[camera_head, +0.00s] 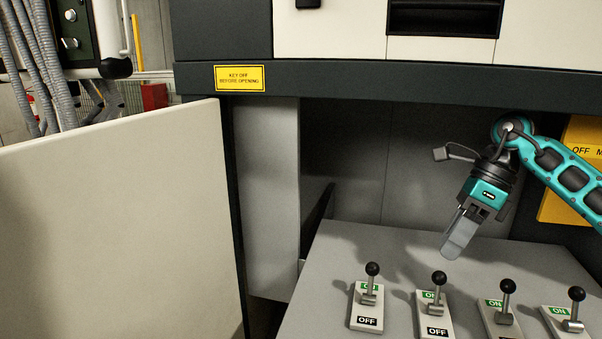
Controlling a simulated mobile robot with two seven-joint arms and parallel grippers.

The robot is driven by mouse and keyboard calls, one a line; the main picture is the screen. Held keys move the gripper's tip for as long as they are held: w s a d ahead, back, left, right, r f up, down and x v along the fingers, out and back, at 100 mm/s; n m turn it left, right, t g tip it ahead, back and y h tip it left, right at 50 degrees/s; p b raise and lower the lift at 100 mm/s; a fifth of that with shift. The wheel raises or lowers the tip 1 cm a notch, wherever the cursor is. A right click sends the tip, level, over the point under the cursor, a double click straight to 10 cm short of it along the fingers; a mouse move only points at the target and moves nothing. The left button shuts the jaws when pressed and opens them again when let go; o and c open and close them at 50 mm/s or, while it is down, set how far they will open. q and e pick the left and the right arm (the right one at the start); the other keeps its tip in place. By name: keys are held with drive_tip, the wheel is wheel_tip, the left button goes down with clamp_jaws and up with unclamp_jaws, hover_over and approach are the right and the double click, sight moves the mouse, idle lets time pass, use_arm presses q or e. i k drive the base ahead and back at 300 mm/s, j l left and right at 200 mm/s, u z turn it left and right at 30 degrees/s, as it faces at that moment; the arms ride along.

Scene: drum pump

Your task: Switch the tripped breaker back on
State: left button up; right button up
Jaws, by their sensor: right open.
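Several breaker levers with black ball knobs stand in a row on a grey panel (345,255) at the lower right. The first lever (372,269) and second lever (438,279) show green ON labels at the far end and black OFF labels at the near end. The third lever (507,287) and rightmost lever (576,294) are cut by the bottom edge, with ON labels visible. I cannot tell which breaker is tripped. My right gripper (458,238) is open and empty, pointing down above the panel, behind the second lever and apart from it. My left gripper is out of view.
An open pale door (115,220) fills the left. A dark cabinet ledge with a yellow warning label (240,78) hangs over the recess. A yellow sign (585,147) stands behind my right arm. The panel's back left is clear.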

sight(371, 268)
drive_tip(key=k, duration=0.95)
